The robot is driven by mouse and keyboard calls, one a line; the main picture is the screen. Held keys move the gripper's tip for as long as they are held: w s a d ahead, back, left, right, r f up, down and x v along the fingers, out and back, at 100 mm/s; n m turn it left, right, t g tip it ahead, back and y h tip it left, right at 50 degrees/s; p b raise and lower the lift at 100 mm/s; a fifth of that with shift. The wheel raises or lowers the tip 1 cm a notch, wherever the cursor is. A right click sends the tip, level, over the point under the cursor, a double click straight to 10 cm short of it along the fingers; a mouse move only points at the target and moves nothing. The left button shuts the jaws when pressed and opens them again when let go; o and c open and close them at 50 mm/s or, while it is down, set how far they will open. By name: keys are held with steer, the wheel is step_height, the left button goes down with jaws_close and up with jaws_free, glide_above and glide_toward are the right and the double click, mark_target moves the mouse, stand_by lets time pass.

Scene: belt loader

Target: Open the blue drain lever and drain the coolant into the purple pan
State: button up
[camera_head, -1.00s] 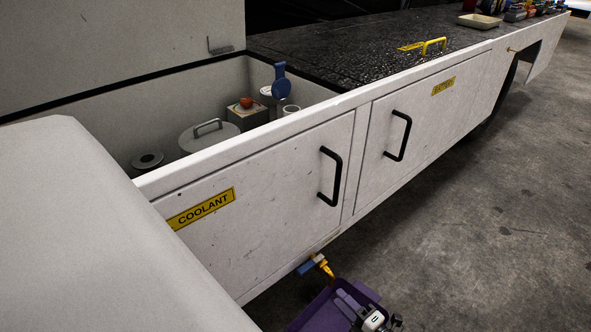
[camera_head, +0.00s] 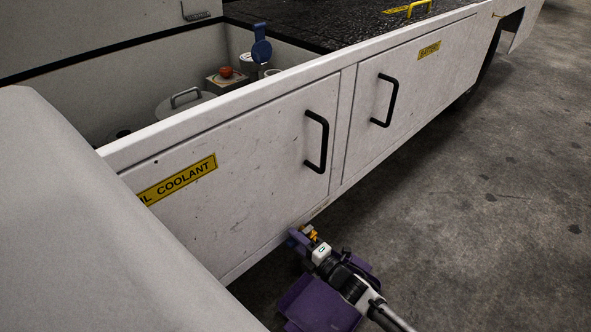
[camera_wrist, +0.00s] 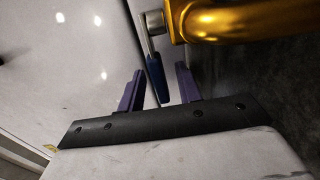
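The blue drain lever (camera_wrist: 156,80) shows in the wrist view, between the two purple fingers of my gripper (camera_wrist: 160,70). The fingers stand apart, with visible gaps beside the lever. The brass drain valve (camera_wrist: 245,18) is just above and right of them. In the head view my gripper (camera_head: 298,239) is at the valve below the cabinet's lower edge. There the gripper mostly hides the lever, and only a little of the brass (camera_head: 312,235) shows. The purple pan (camera_head: 316,308) is on the floor below my arm, which covers part of it.
The white cabinet side has a coolant label (camera_head: 180,180) and two black door handles (camera_head: 317,142). An open bay above holds a grey lidded tank (camera_head: 185,103) and a blue-capped filler (camera_head: 261,48). The concrete floor (camera_head: 480,200) at right is clear.

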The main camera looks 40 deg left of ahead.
steer(key=shift+a, duration=0.35)
steer(key=shift+c, duration=0.4)
jaws_close()
steer(key=shift+d, duration=0.1)
